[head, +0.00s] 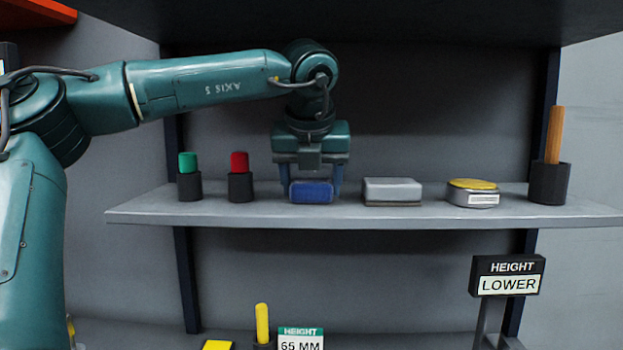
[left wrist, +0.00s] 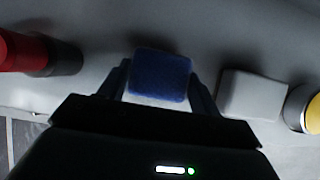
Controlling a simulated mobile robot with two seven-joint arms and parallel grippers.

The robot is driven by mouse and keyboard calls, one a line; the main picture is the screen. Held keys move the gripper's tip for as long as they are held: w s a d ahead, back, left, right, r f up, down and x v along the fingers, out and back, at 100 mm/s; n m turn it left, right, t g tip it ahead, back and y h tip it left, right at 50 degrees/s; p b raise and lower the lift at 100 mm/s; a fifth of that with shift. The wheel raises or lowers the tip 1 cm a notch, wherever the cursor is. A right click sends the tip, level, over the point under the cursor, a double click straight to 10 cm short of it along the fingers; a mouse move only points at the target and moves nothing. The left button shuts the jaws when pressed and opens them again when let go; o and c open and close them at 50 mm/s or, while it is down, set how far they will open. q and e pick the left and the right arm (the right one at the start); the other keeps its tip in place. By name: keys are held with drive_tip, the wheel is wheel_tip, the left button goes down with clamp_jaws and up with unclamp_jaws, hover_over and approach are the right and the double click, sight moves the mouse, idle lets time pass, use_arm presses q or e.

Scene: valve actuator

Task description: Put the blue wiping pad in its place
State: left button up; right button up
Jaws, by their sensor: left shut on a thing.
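The blue wiping pad (head: 311,192) is at the grey shelf (head: 420,215), between the red marker and a grey block. My left gripper (head: 312,186) points down from above, with its fingers on either side of the pad, and is shut on it. In the left wrist view the blue pad (left wrist: 160,75) sits between the two fingers, with a pale strip along its lower edge. I cannot tell whether the pad touches the shelf. My right gripper is not in view.
On the shelf stand a green marker (head: 188,163) and a red marker (head: 239,162) in black holders, a grey block (head: 392,190), a round tin with a yellow top (head: 473,193) and a black cup (head: 550,184) with a wooden handle. Signs (head: 508,276) stand below.

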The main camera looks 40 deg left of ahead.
sight(312, 182)
use_arm(q)
drive_tip(key=shift+f, duration=0.1)
drive_tip(key=o, duration=0.9)
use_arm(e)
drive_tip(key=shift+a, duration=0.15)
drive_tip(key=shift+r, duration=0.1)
use_arm(q)
drive_tip(key=shift+d+r, duration=0.1)
drive_tip(key=shift+r, duration=0.25)
drive_tip(key=v, duration=0.5)
drive_tip(key=s+d+b, duration=0.1)
drive_tip(key=s+d, duration=0.1)
drive_tip(key=s, duration=0.1)
drive_tip(key=s+d+b, duration=0.1)
drive_tip(key=s+d, duration=0.2)
drive_tip(key=s+d+b, duration=0.1)
drive_tip(key=s+d, duration=0.1)
drive_tip(key=s, duration=0.1)
drive_tip(key=shift+s+d+f, duration=0.15)
drive_tip(key=shift+d+f, duration=0.05)
drive_tip(key=shift+d, duration=0.2)
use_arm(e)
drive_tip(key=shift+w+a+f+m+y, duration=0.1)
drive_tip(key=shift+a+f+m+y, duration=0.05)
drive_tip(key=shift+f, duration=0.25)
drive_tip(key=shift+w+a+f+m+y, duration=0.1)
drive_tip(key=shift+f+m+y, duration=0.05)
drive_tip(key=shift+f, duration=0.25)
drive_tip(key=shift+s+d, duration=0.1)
